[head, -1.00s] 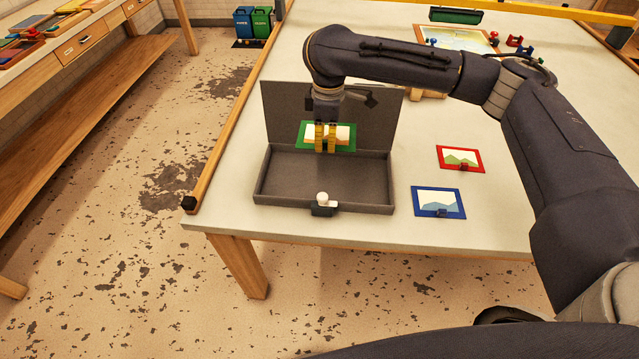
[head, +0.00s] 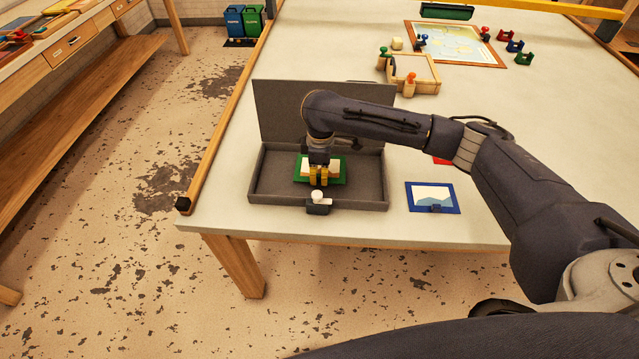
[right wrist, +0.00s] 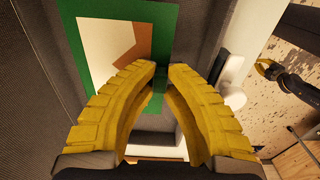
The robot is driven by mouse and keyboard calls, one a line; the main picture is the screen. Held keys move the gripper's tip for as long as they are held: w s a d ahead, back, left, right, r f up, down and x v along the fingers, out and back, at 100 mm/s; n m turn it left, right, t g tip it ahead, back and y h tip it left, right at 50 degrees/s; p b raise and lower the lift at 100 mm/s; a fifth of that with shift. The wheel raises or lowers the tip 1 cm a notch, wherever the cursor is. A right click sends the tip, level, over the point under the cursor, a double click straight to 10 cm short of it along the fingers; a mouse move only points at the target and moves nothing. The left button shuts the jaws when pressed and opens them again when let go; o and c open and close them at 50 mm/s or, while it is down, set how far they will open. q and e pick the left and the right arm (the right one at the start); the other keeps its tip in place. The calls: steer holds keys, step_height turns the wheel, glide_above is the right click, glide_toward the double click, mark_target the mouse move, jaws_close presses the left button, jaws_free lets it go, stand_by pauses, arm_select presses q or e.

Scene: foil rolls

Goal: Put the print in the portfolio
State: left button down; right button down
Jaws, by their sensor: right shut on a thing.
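The portfolio (head: 268,184) is a dark grey flat case, open on the table, its lid (head: 280,105) standing up at the back. My right gripper (head: 319,184) points down inside the case and is shut on the green-framed print (head: 337,172). The print lies roughly flat within the tray walls; I cannot tell whether it touches the floor of the case. In the right wrist view the print (right wrist: 160,55) shows beyond the yellow fingertips (right wrist: 162,72), which hide its gripped part. A small yellow-tipped gripper, apparently my left (right wrist: 266,68), shows at the right there, too small to read.
A white-knobbed clasp (head: 318,200) is at the case's front edge. A blue-framed print (head: 432,197) lies to its right; a red-framed one (head: 442,160) is mostly behind my arm. A wooden frame (head: 413,73) and a map board (head: 455,43) lie farther back.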

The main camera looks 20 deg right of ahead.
steer(key=shift+f, duration=1.75)
steer(key=c, duration=1.5)
jaws_free()
steer(key=shift+f, duration=0.1)
step_height(320, 180, up, 12)
steer(key=shift+s+r, duration=0.1)
steer(key=shift+r, duration=0.05)
